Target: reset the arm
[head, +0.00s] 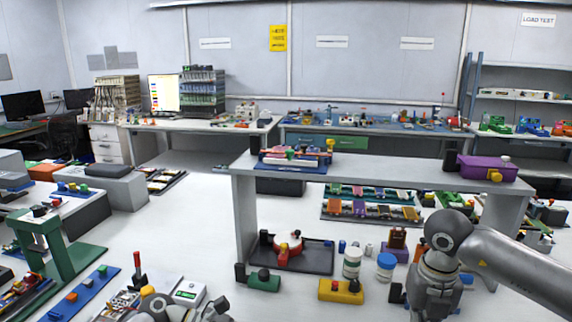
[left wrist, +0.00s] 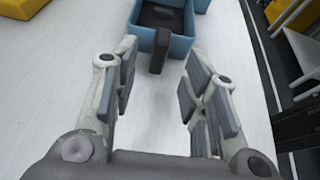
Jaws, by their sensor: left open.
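My left gripper (left wrist: 160,82) is open in the left wrist view, with nothing between its fingers. Beyond its fingertips is a blue open bin (left wrist: 182,46), with a dark upright block (left wrist: 159,50) at its near side. In the head view, grey parts at the bottom left edge seem to be my left arm, mostly cut off. My right arm (head: 510,262) reaches in from the right in the head view and bends down at the wrist. My right gripper (head: 434,292) points down near the bottom edge, and its fingertips are not clear.
A raised grey shelf (head: 390,172) spans the bench, with a purple box (head: 487,168) on its right. Below stand a white-lidded jar (head: 352,263), a blue-lidded jar (head: 386,267), a yellow block (head: 341,291) and a dark tray (head: 310,262).

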